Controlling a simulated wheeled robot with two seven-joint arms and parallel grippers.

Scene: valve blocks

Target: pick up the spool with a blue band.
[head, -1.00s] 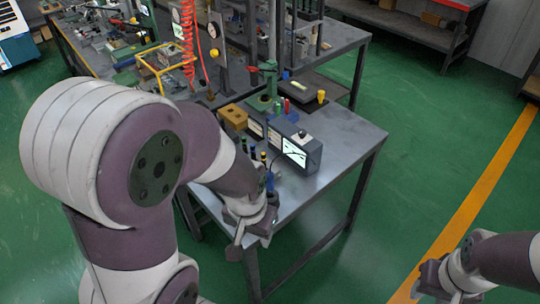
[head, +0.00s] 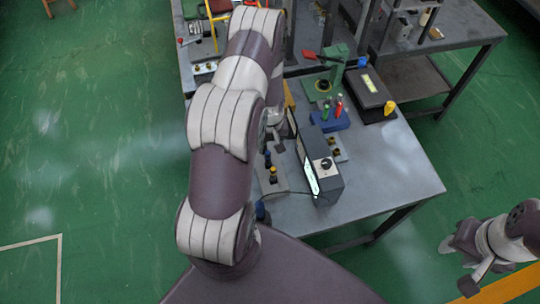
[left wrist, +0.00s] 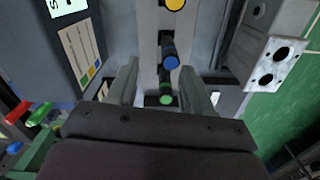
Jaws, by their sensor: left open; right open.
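The spool with a blue band (left wrist: 171,62) is dark and stands in a grey rack (left wrist: 150,40), in a row between a green-banded spool (left wrist: 166,99) and a yellow-banded spool (left wrist: 175,5). In the head view the yellow-banded spool (head: 273,172) shows beside my arm, with the blue-banded spool (head: 267,158) behind it. My left gripper (left wrist: 160,72) is open, its fingers to either side of the spool row; whether it touches is unclear. In the head view my arm mostly hides that gripper. My right gripper (head: 466,270) is open and empty, off the table at lower right.
A dark instrument box (head: 319,160) stands close to the right of the rack in the head view. A blue block (head: 330,121) with coloured pegs and a dark device (head: 369,90) stand behind it. The table's right part (head: 395,165) is clear.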

